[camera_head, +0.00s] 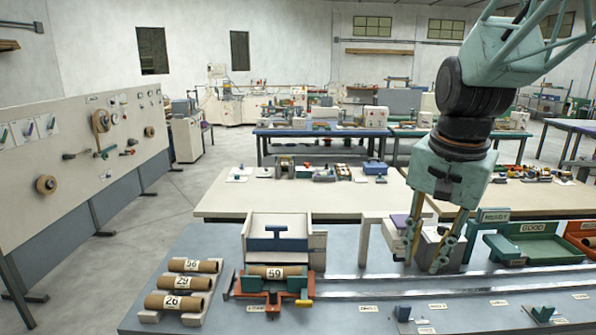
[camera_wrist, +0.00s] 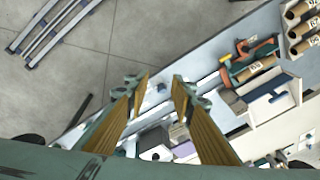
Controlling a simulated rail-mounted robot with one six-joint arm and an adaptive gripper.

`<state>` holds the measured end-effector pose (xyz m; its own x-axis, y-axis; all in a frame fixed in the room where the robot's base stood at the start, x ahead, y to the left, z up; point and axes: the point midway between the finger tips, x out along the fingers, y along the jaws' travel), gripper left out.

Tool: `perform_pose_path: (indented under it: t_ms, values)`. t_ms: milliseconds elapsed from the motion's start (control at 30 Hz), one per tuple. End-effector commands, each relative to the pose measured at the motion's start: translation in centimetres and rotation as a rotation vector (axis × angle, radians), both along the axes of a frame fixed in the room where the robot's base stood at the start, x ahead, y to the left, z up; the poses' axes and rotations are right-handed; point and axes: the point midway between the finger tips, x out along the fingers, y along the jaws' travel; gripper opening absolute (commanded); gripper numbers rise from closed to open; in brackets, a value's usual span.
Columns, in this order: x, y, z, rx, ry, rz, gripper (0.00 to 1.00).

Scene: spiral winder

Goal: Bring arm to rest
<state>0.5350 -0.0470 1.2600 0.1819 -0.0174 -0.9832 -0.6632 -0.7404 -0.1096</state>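My arm comes down from the top right in the head view. My gripper (camera_head: 428,248) points downward above the workbench (camera_head: 340,309), in front of a small white and grey unit at the bench's back edge. Its two fingers are spread apart with nothing between them. In the wrist view the fingers of my gripper (camera_wrist: 160,88) also show a gap, with the bench and floor beyond. The tube marked 59 (camera_head: 275,271) lies in a green and orange cradle (camera_head: 272,289), well to the left of my gripper.
A rail (camera_head: 400,284) runs along the bench. A green GOOD tray (camera_head: 535,248) and an orange bin (camera_head: 582,234) stand at the right. A pegboard panel (camera_head: 80,140) stands at the left.

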Motion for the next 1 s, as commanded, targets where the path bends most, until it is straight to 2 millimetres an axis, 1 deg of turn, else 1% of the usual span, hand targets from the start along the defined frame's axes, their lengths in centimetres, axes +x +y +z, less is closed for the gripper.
perform_pose_path:
  t_ms: [100, 400, 800, 1000]
  values:
    - [-1.8, 0.5, 1.0, -0.009, -0.013, 0.047, 0.23]
    - [-6.2, 1.6, 2.7, -0.034, -0.038, 0.169, 0.23]
    - [-12.3, 2.8, 4.2, -0.071, -0.070, 0.332, 0.23]
    - [-15.3, 3.3, 4.6, -0.090, -0.087, 0.412, 0.23]
